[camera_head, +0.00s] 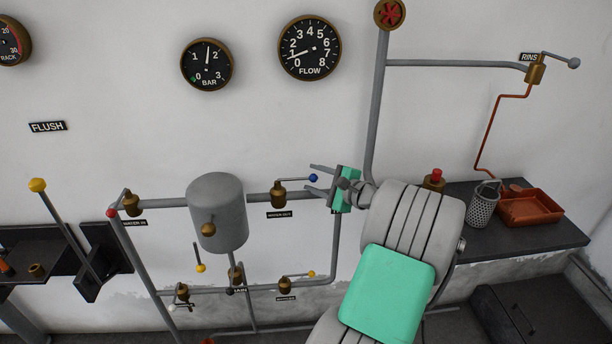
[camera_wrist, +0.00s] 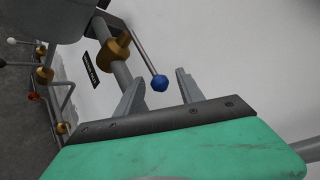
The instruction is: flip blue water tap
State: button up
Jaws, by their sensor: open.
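The blue tap knob (camera_head: 313,178) is at the right end of a thin lever on a brass valve (camera_head: 279,194) on the upper grey pipe, above a label reading WATER OUT. The lever lies roughly along the pipe, pointing right. My gripper (camera_head: 316,179) is open, its fingers pointing left towards the knob. In the wrist view the blue knob (camera_wrist: 159,83) shows between and a little beyond the two open fingers (camera_wrist: 157,88). I see no contact. The brass valve body (camera_wrist: 115,48) is beyond the knob.
A grey tank (camera_head: 217,212) stands left of the valve. Other taps with red (camera_head: 111,213) and yellow (camera_head: 311,273) knobs sit on nearby pipes. A vertical pipe (camera_head: 375,110) rises close to my gripper. A dark shelf (camera_head: 545,238) holds a basket and orange tray at right.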

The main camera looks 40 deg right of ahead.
jog(key=x, duration=0.4)
grip_shut()
dwell(0.4)
dwell(1.0)
